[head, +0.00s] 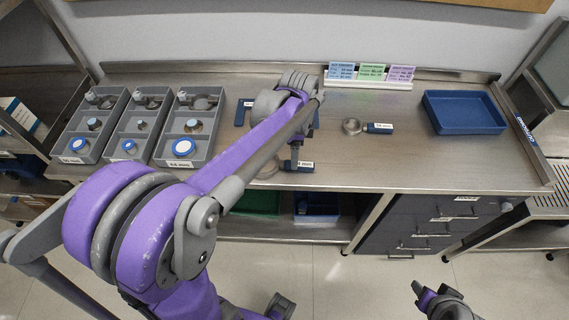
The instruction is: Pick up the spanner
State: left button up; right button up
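I cannot clearly make out a spanner; part of the bench is hidden behind my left arm. A metal ring-ended tool with a blue handle (378,128) lies on the steel bench (440,160), right of my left arm. Another blue-handled piece with a white label (305,166) lies near the front edge, partly covered by my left arm. A blue piece (240,112) lies left of the arm. My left gripper (294,152) points down close to the labelled piece; its fingers are too small and covered to read. My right gripper (420,290) is low, in front of the bench, its finger opening unclear.
Three grey divided bins (150,160) with round parts stand at the bench's left. A blue tray (464,130) sits at the right. Coloured cards (371,72) stand at the back. Drawers (430,225) and a shelf are below. The bench between ring tool and front edge is clear.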

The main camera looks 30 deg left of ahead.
aim_at(281, 164)
pick_arm(q)
notch_tip(281, 164, down, 5)
jog(key=shift+a+r, duration=0.1)
jog(key=shift+a, duration=0.05)
grip_shut()
dwell(0.4)
